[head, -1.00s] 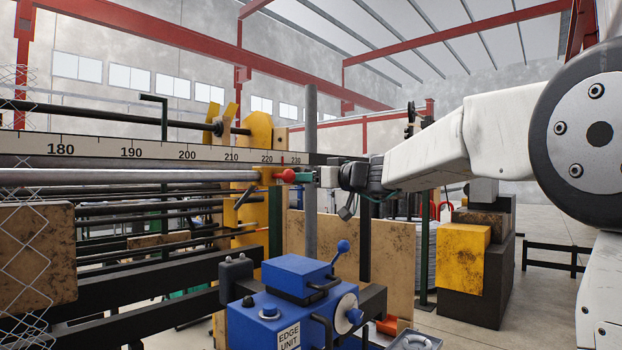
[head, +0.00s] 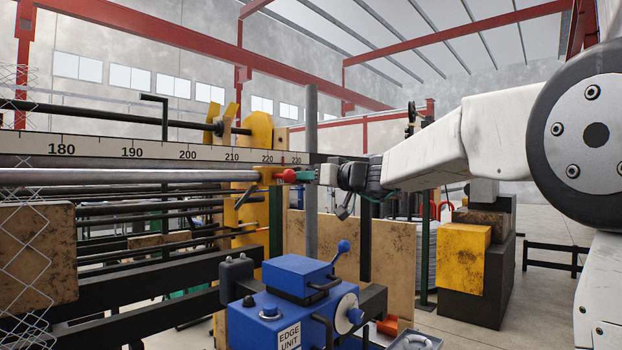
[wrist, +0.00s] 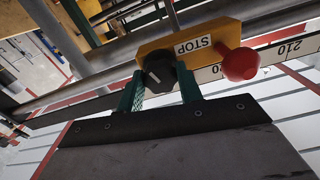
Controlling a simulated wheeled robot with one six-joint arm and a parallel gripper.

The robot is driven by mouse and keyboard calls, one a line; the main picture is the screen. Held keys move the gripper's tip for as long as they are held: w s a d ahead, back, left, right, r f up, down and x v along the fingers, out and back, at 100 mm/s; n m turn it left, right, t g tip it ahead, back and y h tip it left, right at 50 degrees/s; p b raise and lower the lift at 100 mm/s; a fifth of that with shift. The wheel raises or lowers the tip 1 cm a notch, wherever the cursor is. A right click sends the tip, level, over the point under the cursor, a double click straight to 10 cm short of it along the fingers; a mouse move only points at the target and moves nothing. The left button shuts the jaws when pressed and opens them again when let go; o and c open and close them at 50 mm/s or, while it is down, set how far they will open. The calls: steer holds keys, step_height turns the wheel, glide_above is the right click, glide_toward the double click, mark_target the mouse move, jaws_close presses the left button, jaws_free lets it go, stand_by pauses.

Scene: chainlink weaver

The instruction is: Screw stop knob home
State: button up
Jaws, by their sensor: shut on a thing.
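The stop (wrist: 222,35) is a yellow block labelled STOP, seated on the rail in the wrist view. A black knob (wrist: 158,68) with a pale pointer mark sits on its near face. A red ball handle (wrist: 240,64) stands out to the right of it and also shows in the head view (head: 288,175). My gripper (wrist: 160,80) has its green fingers shut on the black knob, one on each side. In the head view my gripper (head: 304,176) is beside the red ball, and the black knob cannot be made out. How deep the knob is threaded cannot be told.
A numbered scale (head: 150,150) runs along the rail, with a red mark near 220. A grey upright post (head: 311,220) stands close to my gripper. The blue edge unit (head: 297,275) with its lever is below. Wire mesh (head: 30,250) hangs at the far left.

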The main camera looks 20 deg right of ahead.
steer(key=shift+m, duration=16.8)
steer(key=o, duration=1)
steer(key=shift+d+r, duration=0.1)
